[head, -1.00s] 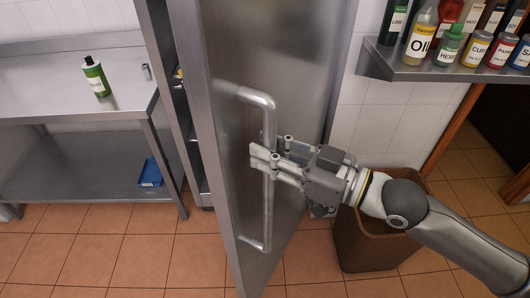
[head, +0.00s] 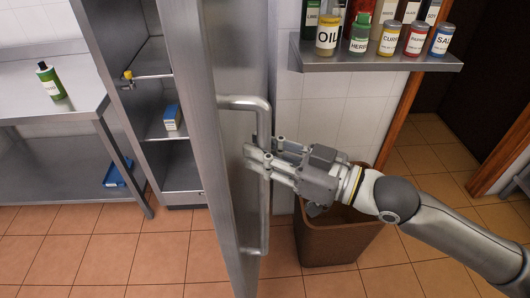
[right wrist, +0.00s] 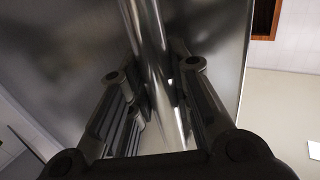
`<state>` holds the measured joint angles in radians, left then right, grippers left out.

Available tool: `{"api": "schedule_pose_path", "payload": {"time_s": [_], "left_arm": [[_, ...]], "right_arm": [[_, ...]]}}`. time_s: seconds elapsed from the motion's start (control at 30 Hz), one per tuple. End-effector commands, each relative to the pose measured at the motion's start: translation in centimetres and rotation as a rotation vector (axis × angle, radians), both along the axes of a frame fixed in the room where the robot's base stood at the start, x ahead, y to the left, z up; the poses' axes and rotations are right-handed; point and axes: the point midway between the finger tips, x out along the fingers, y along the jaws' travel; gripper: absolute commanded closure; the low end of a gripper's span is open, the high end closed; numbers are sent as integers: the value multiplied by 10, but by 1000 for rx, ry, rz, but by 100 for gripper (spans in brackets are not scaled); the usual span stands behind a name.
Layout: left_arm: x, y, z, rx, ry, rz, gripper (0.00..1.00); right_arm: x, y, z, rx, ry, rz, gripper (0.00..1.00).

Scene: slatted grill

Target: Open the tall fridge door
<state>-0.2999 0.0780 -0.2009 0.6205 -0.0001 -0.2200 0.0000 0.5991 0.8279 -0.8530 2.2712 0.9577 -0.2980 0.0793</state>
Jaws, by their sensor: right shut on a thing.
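The tall steel fridge door (head: 228,150) stands swung open, seen nearly edge-on in the head view. Behind it to the left, the fridge interior (head: 150,100) with its shelves shows. The long vertical door handle (head: 263,215) is on the door's right face. My right gripper (head: 259,158) reaches in from the right and is shut on the handle at about mid-height. In the right wrist view the handle (right wrist: 152,50) runs down between the two fingers (right wrist: 158,105). My left gripper is not in view.
A brown bin (head: 335,240) stands on the floor right behind my right arm. A wall shelf (head: 375,60) with several bottles hangs above it. A steel table (head: 60,110) with a green bottle (head: 50,82) stands at the left. The tiled floor in front is clear.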

Motion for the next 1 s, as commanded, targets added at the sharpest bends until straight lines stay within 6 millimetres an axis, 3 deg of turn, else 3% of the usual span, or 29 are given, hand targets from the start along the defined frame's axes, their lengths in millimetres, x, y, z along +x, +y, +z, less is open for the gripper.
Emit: {"api": "schedule_pose_path", "payload": {"time_s": [0.43,0.47,0.6,1.0], "left_arm": [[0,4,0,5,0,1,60],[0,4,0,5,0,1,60],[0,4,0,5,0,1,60],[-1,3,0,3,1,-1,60]], "right_arm": [[0,0,0,0,3,2,100],[0,0,0,0,3,2,76],[0,0,0,0,2,1,58],[-1,-2,0,-2,1,0,57]]}}
